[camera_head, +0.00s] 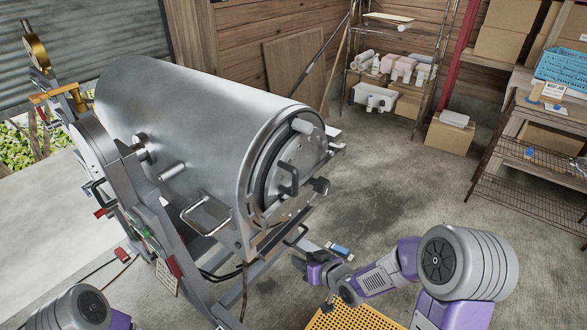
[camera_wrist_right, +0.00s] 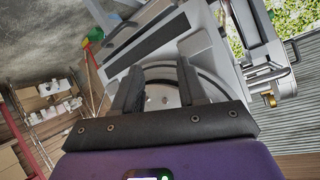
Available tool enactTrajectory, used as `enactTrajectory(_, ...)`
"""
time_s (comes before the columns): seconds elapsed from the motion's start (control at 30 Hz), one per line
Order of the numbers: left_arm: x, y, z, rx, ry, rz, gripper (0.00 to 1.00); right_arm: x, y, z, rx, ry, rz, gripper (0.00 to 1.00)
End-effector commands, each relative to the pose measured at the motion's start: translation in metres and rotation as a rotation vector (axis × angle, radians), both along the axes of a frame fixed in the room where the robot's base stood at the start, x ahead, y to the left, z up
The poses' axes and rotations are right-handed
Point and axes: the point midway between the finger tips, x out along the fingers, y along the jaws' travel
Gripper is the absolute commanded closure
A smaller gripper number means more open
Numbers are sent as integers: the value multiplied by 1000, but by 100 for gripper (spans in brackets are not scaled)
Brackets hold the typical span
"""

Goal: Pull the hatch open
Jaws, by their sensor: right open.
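The hatch (camera_head: 303,160) is the round metal door on the right-hand end of a big silver drum (camera_head: 190,120). It looks shut, lying flush in its ring. A dark bar handle (camera_head: 292,180) sticks out from its face. My right gripper (camera_head: 304,264) is low in front of the drum end, below the handle and apart from it. In the right wrist view its two dark fingers (camera_wrist_right: 160,92) stand apart with nothing held, and the round hatch face (camera_wrist_right: 162,102) shows between and beyond them. My left gripper is out of view; only part of that arm shows at lower left.
The drum sits on a grey metal frame (camera_head: 150,215) with a wire loop handle (camera_head: 205,214) at its side. A yellow perforated panel (camera_head: 350,318) is at the bottom. Shelves (camera_head: 385,100) and cardboard boxes (camera_head: 450,135) stand at the back. Concrete floor (camera_head: 400,190) is clear to the right.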

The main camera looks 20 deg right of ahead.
Motion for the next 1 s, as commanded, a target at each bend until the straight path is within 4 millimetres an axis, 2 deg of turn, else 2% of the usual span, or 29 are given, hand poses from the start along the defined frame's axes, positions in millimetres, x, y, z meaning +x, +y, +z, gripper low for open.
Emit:
enactTrajectory(0.03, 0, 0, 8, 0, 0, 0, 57, 11, -6, 52, -11, -123, 19, 58)
enactTrajectory(0.1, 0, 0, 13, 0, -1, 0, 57, 17, -11, 109, -23, -265, 53, 58)
enactTrajectory(0.2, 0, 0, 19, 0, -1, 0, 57, 16, -17, 175, -39, -428, 97, 58)
enactTrajectory(0.3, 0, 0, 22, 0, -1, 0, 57, 8, -20, 219, -51, -539, 132, 58)
enactTrajectory(0.33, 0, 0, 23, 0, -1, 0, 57, 6, -21, 228, -54, -562, 140, 58)
enactTrajectory(0.4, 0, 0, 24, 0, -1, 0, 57, 3, -21, 243, -60, -600, 154, 58)
enactTrajectory(0.5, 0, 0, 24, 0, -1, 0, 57, 3, -20, 253, -63, -626, 164, 58)
enactTrajectory(1.0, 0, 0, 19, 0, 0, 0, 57, 62, 10, 252, -64, -626, 164, 58)
